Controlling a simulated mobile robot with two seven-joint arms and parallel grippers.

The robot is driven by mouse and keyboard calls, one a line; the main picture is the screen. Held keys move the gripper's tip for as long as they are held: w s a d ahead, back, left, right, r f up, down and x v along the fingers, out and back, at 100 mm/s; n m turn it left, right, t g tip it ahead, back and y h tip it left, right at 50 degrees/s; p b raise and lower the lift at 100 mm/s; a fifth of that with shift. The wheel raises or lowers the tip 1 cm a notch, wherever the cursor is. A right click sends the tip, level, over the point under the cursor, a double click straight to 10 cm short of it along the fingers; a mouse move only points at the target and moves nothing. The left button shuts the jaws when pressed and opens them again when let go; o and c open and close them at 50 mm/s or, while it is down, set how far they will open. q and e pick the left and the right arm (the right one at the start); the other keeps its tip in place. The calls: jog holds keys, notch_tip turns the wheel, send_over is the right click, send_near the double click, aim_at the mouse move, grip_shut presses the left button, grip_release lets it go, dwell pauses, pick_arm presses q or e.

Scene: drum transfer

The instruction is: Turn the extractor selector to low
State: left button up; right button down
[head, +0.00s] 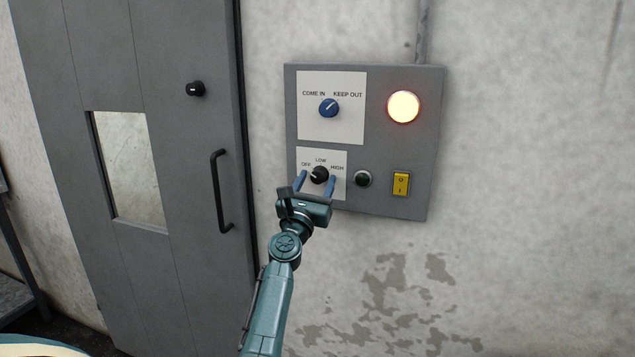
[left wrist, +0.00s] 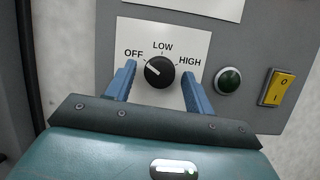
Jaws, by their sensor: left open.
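The extractor selector (head: 319,175) is a small round black knob on a white plate (head: 338,158) marked OFF, LOW and HIGH, at the lower left of a grey wall panel. In the left wrist view the selector (left wrist: 160,72) has its white pointer line toward OFF, up and to the left. My left gripper (head: 316,181) is open, with one blue finger on each side of the knob. In the left wrist view gaps show between the fingers (left wrist: 159,78) and the knob. My right gripper is not in view.
The grey panel (head: 375,185) also carries a blue COME IN/KEEP OUT knob (head: 328,108), a lit round lamp (head: 403,107), a dark green button (head: 362,179) and a yellow rocker switch (head: 401,184). A grey door (head: 180,150) with a black handle (head: 219,192) stands to the left.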

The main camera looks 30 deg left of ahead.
pick_arm(q)
jog(key=shift+c, duration=0.5)
jog(key=c, duration=0.9)
jog(key=shift+o, duration=0.2)
jog(key=shift+m, duration=0.4)
jog(key=shift+a+m+h+b, duration=0.1)
jog(key=shift+m+h+b, duration=0.25)
jog(key=shift+m+h, duration=0.5)
jog(key=m+h, duration=0.1)
jog(key=m, duration=0.3)
jog(key=shift+a+h+b, duration=0.1)
jog(key=shift+h+b, duration=0.25)
jog(key=m+h, duration=0.1)
jog(key=m, duration=0.1)
jog(key=m+h, duration=0.1)
jog(key=m, duration=0.2)
jog(key=m+h, duration=0.1)
jog(key=m, duration=0.1)
jog(key=shift+s+a+r+m+g, duration=0.1)
jog(key=shift+a+r+m+g, duration=0.1)
jog(key=shift+r+m+g, duration=0.15)
jog(key=shift+m+g+h, duration=0.45)
jog(key=shift+m+h, duration=0.15)
jog(key=shift+m, duration=0.3)
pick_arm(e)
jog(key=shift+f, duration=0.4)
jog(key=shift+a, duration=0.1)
